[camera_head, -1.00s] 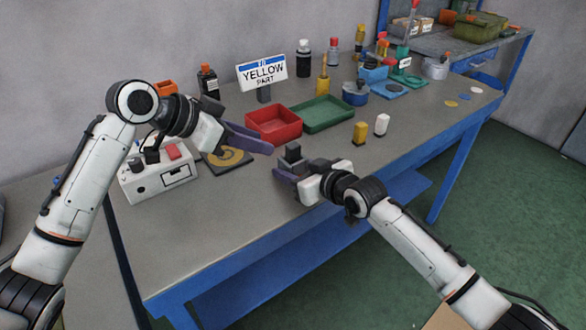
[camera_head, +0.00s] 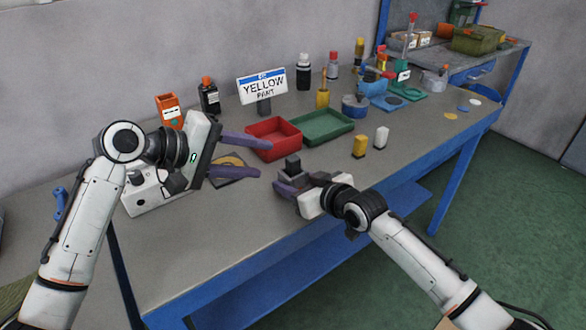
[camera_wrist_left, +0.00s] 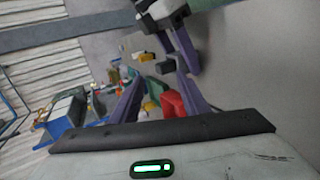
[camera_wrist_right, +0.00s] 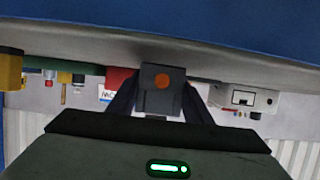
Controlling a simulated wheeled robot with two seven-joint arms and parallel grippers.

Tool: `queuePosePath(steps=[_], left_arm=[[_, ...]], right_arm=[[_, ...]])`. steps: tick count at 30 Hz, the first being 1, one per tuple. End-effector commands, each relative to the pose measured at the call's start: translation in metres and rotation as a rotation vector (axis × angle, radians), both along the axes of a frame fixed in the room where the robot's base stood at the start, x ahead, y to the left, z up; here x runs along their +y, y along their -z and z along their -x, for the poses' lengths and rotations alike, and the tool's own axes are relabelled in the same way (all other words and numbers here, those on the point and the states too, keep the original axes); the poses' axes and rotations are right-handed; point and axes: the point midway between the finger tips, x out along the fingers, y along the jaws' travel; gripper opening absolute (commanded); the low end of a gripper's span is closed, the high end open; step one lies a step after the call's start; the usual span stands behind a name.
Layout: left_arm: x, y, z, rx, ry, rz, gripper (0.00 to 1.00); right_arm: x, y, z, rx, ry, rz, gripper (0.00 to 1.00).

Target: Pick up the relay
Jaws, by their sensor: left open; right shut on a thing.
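A dark grey block (camera_head: 293,164), seemingly the relay, stands up from my right gripper (camera_head: 287,184), whose purple fingers are shut on it above the table's front part. In the right wrist view the block (camera_wrist_right: 162,98) sits between the fingers and shows an orange round spot. My left gripper (camera_head: 264,158) is open and empty, to the left of the block, with its fingers pointing right. In the left wrist view the block (camera_wrist_left: 166,66) appears beyond the open fingertips, apart from them.
A red tray (camera_head: 274,152) and a green tray (camera_head: 350,123) lie behind the block. Yellow (camera_head: 359,146) and white (camera_head: 381,138) parts stand to the right. A sign reading YELLOW PART (camera_head: 262,86) stands at the back. A white box (camera_head: 150,198) is under my left arm.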

Motion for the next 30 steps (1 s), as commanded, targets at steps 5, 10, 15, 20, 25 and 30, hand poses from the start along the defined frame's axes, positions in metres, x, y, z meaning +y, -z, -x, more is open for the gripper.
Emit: queuePosePath(steps=[5,10,15,20,25,30], left_arm=[[0.005,0.002,0.003,0.307,-0.213,0.261,0.41],[0.011,0.004,0.005,0.608,-0.402,0.512,0.41],[0.018,0.006,0.007,0.875,-0.558,0.732,0.41],[0.023,0.007,0.008,1.043,-0.651,0.866,0.41],[0.021,0.009,0.006,1.122,-0.689,0.925,0.41],[0.000,0.018,-0.009,1.130,-0.692,0.930,0.41]], right_arm=[[0.000,0.001,0.000,0.002,0.000,0.001,0.20],[0.000,0.001,0.000,0.002,0.000,0.001,0.20],[0.000,0.001,0.000,0.002,0.000,0.001,0.20],[0.000,0.001,0.000,0.002,0.000,0.001,0.20],[0.000,0.001,0.000,0.002,0.000,0.001,0.20],[0.000,0.001,0.000,0.002,0.000,0.001,0.20]])
